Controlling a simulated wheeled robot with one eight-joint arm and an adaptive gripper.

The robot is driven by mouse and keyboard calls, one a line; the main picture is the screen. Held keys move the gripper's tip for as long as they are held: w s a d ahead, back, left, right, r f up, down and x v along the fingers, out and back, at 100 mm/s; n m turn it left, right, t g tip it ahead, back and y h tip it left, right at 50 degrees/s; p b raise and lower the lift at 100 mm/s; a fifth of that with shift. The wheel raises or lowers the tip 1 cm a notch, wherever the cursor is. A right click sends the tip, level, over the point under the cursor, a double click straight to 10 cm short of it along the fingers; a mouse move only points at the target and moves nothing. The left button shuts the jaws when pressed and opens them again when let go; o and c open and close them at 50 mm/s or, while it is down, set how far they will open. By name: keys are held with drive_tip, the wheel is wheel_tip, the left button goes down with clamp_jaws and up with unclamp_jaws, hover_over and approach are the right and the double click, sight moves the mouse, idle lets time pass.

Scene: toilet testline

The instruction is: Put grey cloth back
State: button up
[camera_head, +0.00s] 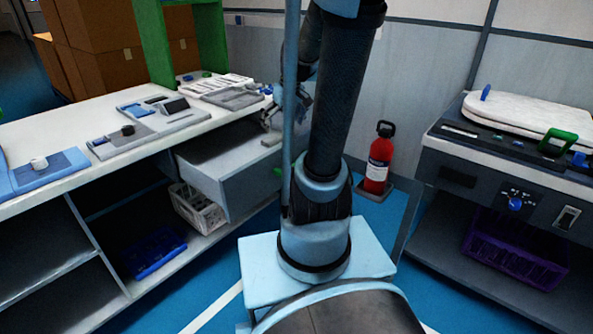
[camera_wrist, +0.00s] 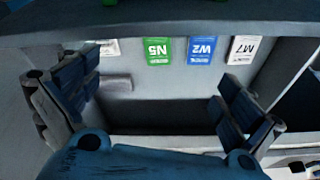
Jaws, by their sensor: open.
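My gripper (camera_wrist: 158,85) is open in the wrist view, with its two blue fingers far apart and nothing between them. In the head view my gripper (camera_head: 283,108) is partly hidden behind my arm, at the right end of the open grey drawer (camera_head: 225,180). A small flat light grey piece (camera_wrist: 116,83) lies beside the left finger in the wrist view. It may be the grey cloth, but I cannot tell for sure. Green N5 (camera_wrist: 158,50), blue W2 (camera_wrist: 201,50) and white M7 (camera_wrist: 243,49) labelled pieces lie near the top of the wrist view.
The white worktop (camera_head: 60,135) holds several grey and blue trays. A white basket (camera_head: 198,210) and a blue tray (camera_head: 153,252) sit on the shelf below. Blue floor shows between the benches.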

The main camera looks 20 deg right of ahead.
drive_tip(key=s+f+m, duration=0.2)
drive_tip(key=s+f, duration=0.1)
drive_tip(key=s, duration=0.7)
drive_tip(key=s+f+m+h, duration=0.1)
drive_tip(key=s+f, duration=0.2)
drive_tip(key=s, duration=0.7)
drive_tip(key=shift+f+m+g, duration=0.15)
drive_tip(key=shift+m+g, duration=0.15)
drive_tip(key=shift+m, duration=0.1)
drive_tip(key=shift+w+f, duration=0.2)
drive_tip(key=shift+w, duration=0.35)
